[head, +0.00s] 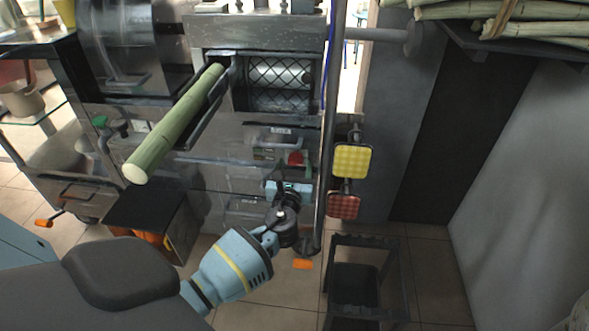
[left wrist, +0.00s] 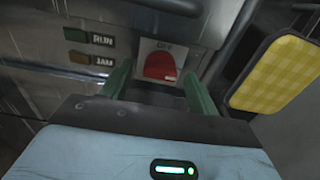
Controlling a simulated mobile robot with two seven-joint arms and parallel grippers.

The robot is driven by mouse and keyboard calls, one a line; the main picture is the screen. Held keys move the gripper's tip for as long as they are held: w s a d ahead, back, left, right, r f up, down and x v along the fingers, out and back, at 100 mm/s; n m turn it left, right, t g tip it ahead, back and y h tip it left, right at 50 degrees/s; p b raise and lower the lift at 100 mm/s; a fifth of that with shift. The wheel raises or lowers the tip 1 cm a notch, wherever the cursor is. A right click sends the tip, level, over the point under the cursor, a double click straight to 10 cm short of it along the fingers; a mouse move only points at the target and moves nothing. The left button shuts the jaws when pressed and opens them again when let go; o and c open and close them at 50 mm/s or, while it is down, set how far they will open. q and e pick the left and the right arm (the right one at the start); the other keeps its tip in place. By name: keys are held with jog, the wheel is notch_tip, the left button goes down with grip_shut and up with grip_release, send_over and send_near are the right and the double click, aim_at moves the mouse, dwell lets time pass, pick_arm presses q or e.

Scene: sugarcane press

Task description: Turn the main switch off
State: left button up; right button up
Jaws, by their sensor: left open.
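The main switch is a red knob on a pale plate marked OFF, and it shows in the left wrist view (left wrist: 160,66). In the head view it is a small red spot (head: 297,158) on the press front. Which way the knob is turned I cannot tell for sure. My left gripper (head: 290,176) is just below the switch in the head view. In the left wrist view its green fingers (left wrist: 158,84) are open, one on each side of the knob, with nothing held. Whether they touch it is unclear. My right gripper is not in view.
RUN and JAM lamps (left wrist: 78,46) are left of the switch. A yellow pad (head: 351,161) and a red pad (head: 343,205) stand close to the right, near an upright bar. A cane (head: 175,125) sticks out of the press. A dark crate (head: 366,244) stands on the floor.

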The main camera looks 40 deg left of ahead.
pick_arm(q)
jog(key=shift+c, duration=1.4)
jog(key=c, duration=0.7)
